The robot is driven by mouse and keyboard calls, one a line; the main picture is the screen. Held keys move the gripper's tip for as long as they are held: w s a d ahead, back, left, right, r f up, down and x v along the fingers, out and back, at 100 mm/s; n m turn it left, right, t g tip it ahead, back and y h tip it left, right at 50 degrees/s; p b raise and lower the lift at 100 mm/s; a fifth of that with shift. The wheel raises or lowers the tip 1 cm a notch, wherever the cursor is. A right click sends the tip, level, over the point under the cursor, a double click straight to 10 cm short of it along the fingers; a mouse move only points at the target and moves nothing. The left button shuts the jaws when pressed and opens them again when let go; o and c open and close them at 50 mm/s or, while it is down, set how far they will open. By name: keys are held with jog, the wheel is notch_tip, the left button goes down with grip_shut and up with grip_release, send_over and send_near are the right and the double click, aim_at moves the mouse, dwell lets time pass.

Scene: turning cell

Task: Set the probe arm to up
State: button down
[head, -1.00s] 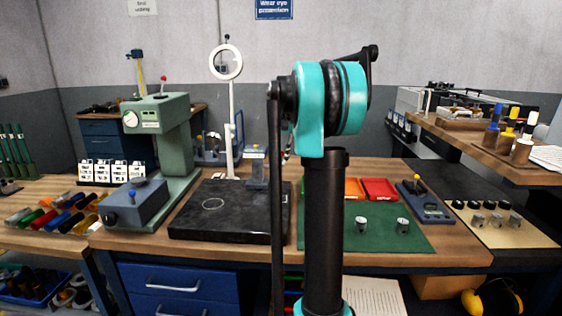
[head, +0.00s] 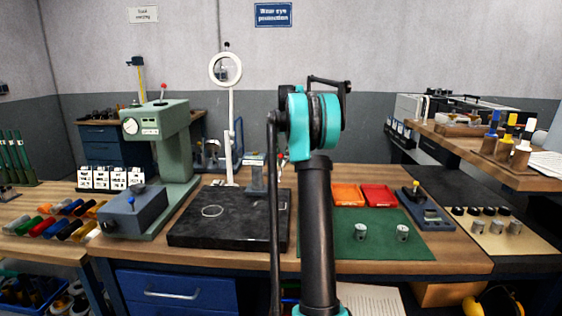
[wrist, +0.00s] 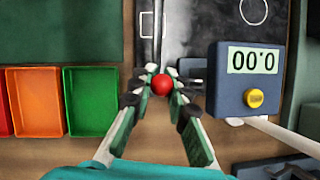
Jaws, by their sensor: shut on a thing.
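A red ball knob (wrist: 162,84) sits between the fingers of my gripper (wrist: 161,90) in the wrist view, and the gripper is shut on it. A thin grey rod (wrist: 160,38), which looks like the probe arm, runs from the knob toward the top of the picture over the black plate. Right beside the knob is a blue-grey gauge head (wrist: 228,92) with a display reading 0.00 and a yellow button. In the head view the gauge (head: 255,174) stands at the back of the black plate (head: 225,233).
An orange tray (wrist: 35,98) and a green tray (wrist: 91,100) lie left of the gripper. A green mat (head: 380,236) with two metal parts lies right of the plate. A green press-like stand (head: 170,140) and a white ring lamp (head: 226,68) stand left of my arm.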

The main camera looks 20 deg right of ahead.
jog(key=c, duration=1.4)
grip_release()
jog(key=v, duration=1.2)
